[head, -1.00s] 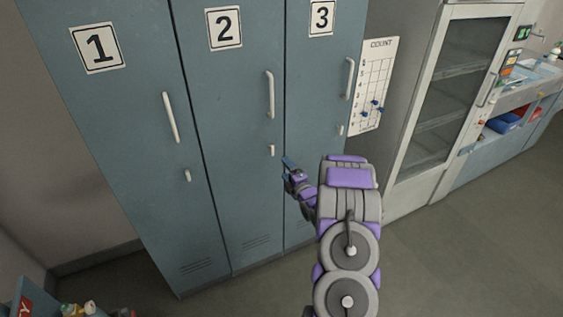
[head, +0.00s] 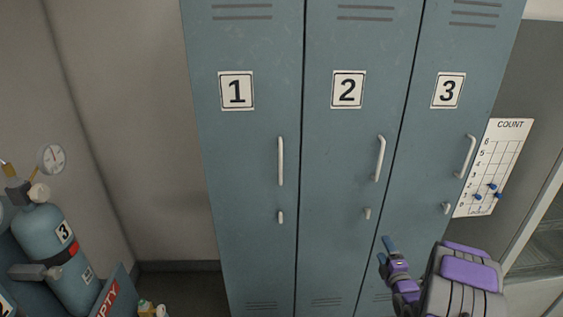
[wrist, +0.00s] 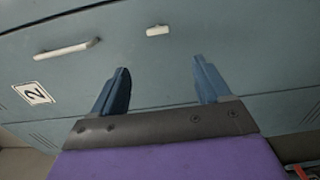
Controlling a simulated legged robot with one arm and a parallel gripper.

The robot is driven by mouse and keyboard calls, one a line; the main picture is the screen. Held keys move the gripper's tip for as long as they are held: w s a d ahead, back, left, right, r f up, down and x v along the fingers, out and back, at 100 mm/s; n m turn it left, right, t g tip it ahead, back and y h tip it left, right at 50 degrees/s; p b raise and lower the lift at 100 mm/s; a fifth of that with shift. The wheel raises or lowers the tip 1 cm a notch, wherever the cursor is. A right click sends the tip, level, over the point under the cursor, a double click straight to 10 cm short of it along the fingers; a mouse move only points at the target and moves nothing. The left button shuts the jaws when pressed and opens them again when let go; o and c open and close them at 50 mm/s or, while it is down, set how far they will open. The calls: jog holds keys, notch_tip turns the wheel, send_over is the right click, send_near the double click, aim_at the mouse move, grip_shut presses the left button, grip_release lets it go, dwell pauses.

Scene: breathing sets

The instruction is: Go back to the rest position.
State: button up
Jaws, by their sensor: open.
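My gripper (wrist: 162,85) is open and empty in the wrist view, its two blue fingers spread apart in front of a locker door. In the head view my gripper (head: 386,250) shows at the lower right, in front of the lower part of the lockers, near the seam between doors 2 and 3. My purple and grey arm reaches up from the bottom right corner. The second finger is hard to make out in the head view.
Blue-grey lockers 1 (head: 245,150), 2 (head: 340,145) and 3 (head: 432,130) stand shut ahead. A COUNT board (head: 497,165) hangs at right. A gas cylinder (head: 55,245) with a gauge stands at left, beside a box marked EMPTY (head: 110,297). Bare wall lies between cylinder and lockers.

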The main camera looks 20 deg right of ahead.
jog(key=w+a+r+m+g, duration=0.2)
jog(key=a+r+m+g, duration=0.1)
jog(key=a+r+g, duration=0.25)
jog(key=s+a+r+m+g, duration=0.5)
jog(key=s+a, duration=0.2)
jog(key=a, duration=0.3)
jog(key=s+a+r+m+g+y, duration=0.1)
jog(key=s+a+r+m+g, duration=0.1)
jog(key=s+a, duration=0.6)
jog(key=s+a+r+m+g+y, duration=0.1)
jog(key=s+a+r+m+g, duration=0.2)
jog(key=s+a, duration=0.5)
jog(key=s+a+r+m+g+y, duration=0.2)
jog(key=s+a, duration=0.6)
jog(key=s, duration=0.8)
jog(key=shift+r+g, duration=0.35)
jog(key=shift+g, duration=0.6)
jog(key=shift+d, duration=0.1)
